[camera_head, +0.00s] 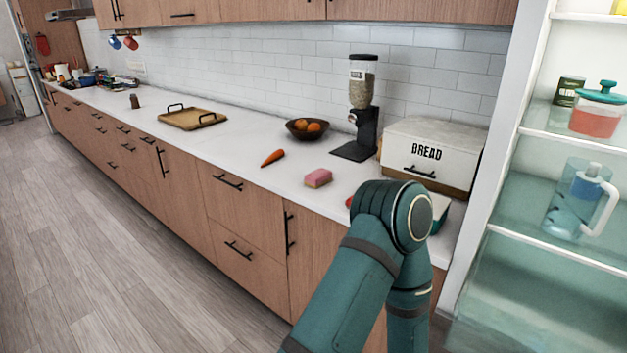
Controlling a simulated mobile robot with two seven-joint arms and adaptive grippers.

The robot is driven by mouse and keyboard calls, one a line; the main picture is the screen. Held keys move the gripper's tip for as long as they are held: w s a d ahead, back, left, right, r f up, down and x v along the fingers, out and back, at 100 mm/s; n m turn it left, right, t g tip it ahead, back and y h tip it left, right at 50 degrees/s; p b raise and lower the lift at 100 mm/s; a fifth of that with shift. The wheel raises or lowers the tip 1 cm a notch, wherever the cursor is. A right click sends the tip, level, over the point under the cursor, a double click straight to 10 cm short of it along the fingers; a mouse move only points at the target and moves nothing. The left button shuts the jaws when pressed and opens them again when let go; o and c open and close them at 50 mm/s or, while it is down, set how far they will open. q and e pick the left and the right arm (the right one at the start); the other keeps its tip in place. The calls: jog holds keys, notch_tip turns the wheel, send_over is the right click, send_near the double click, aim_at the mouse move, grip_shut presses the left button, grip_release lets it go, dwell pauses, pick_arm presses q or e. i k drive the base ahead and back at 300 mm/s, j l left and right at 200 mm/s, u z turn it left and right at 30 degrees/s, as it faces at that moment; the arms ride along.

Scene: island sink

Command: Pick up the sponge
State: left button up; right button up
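The sponge (318,178), pink on top with a pale yellow layer beneath, lies on the white countertop (240,152) near its front edge. It is fully visible with nothing touching it. One of my green arms rises from the bottom of the view, and its bent joint stands in front of the counter, to the right of the sponge. Neither of my grippers shows, so whether they are open or shut is hidden.
A carrot (273,158) lies left of the sponge. Behind are a fruit bowl (297,130), a dispenser (362,95) and a bread box (430,153). A wooden tray (192,118) sits further left. A red thing is partly hidden by my arm. Open shelves (570,145) stand at right.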

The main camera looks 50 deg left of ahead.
aim_at(320, 176)
jog(key=u, duration=1.75)
